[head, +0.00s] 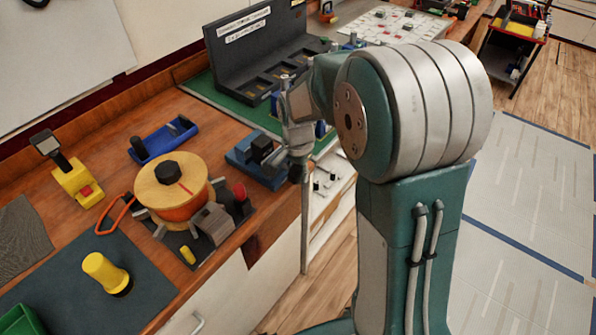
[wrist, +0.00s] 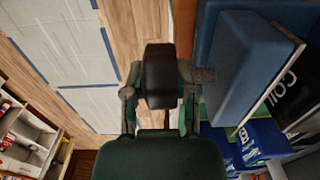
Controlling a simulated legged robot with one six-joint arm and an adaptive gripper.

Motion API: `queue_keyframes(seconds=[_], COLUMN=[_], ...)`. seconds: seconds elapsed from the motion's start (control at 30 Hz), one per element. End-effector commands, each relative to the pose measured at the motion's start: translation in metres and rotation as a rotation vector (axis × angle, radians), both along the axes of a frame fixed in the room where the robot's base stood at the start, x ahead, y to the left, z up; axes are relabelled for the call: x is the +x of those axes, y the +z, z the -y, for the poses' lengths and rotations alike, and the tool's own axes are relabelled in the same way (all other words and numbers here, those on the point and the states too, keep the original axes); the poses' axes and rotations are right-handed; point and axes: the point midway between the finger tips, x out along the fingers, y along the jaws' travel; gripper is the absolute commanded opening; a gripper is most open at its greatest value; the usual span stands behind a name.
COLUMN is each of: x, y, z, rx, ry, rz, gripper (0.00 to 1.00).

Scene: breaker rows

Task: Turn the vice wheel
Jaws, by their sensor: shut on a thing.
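The blue vice (head: 250,172) sits at the front edge of the wooden bench in the head view, with a dark jaw block on top. In the wrist view its blue body (wrist: 236,62) fills the upper right. A black rounded part (wrist: 158,72), apparently the vice wheel seen edge-on, stands between the fingers of my gripper (wrist: 158,95). The fingers are closed on it from both sides. In the head view my gripper (head: 298,168) is small, just right of the vice, and the wheel cannot be made out there. My arm hides part of the bench behind it.
Left of the vice stand a round wooden-topped device (head: 172,182), a blue tool (head: 163,139) and a yellow device (head: 76,182). A grey breaker panel (head: 262,55) stands behind on a green mat. Open floor (head: 530,190) lies to the right.

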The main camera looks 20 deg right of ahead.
Motion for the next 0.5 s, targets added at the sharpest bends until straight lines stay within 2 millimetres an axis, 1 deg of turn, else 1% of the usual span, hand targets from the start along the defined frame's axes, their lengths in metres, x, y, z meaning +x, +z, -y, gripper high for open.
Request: queue_keyframes(seconds=[0.3,0.5], x=[0.0,0.0006], y=[-0.0003,-0.0001], z=[-0.0017,-0.0013], rx=[-0.105,-0.119], ry=[0.002,0.0], rz=[0.079,0.091], gripper=[0.0,0.0])
